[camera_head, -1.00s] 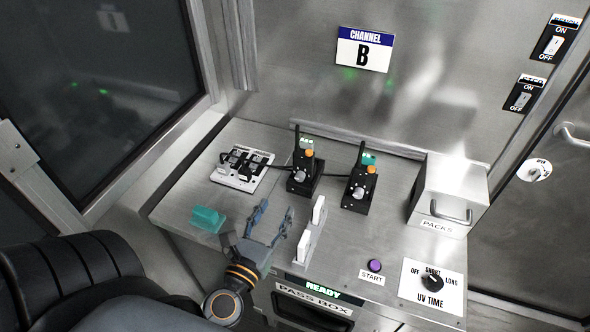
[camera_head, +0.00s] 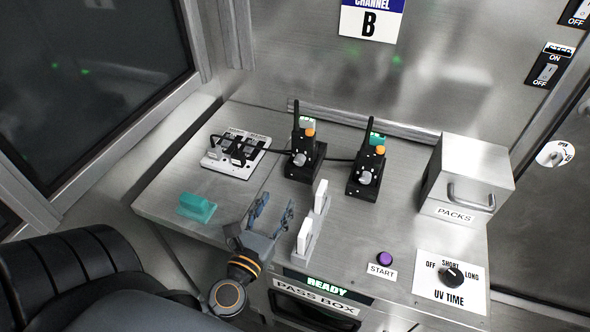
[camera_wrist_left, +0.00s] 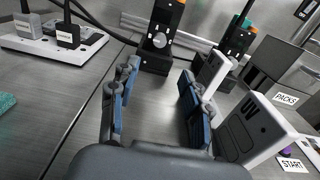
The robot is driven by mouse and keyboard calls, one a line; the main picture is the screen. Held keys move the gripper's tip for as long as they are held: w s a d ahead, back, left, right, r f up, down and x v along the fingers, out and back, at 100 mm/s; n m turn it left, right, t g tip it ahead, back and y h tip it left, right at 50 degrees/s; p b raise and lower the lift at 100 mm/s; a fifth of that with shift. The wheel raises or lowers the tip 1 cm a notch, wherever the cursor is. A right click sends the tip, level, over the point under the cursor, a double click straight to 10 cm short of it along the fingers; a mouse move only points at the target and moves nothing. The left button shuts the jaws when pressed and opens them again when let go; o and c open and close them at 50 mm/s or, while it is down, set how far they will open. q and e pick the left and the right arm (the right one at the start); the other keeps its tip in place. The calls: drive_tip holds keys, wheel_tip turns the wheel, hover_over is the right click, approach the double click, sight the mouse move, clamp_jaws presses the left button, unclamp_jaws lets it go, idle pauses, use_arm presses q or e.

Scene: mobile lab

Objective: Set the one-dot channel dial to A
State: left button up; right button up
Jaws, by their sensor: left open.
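Two black handheld radios stand upright in black holders on the steel counter: a left radio (camera_head: 304,150) and a right radio (camera_head: 369,168). Each has an orange knob on top and a grey dial low on its front: the left dial (camera_head: 299,159) and the right dial (camera_head: 365,178). I cannot make out their dot marks or settings. A wall sign (camera_head: 371,22) reads CHANNEL B. My left gripper (camera_head: 274,205) is open and empty over the counter, in front of the left radio and apart from it. In the left wrist view the left radio (camera_wrist_left: 160,38) stands beyond the open fingers (camera_wrist_left: 158,76).
White upright blocks (camera_head: 305,238) stand just right of the gripper. A power strip (camera_head: 232,155) with plugs and a teal block (camera_head: 196,207) lie left. A PACKS box (camera_head: 465,180), purple START button (camera_head: 384,258) and UV TIME dial (camera_head: 453,277) are right.

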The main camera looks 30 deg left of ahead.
sight(298, 162)
use_arm(q)
drive_tip(key=p+x, duration=0.3)
drive_tip(key=x, duration=0.8)
drive_tip(key=shift+w+r, duration=0.15)
drive_tip(key=shift+w, duration=0.05)
drive_tip(key=shift+w+a, duration=0.15)
drive_tip(key=shift+w, duration=0.4)
clamp_jaws()
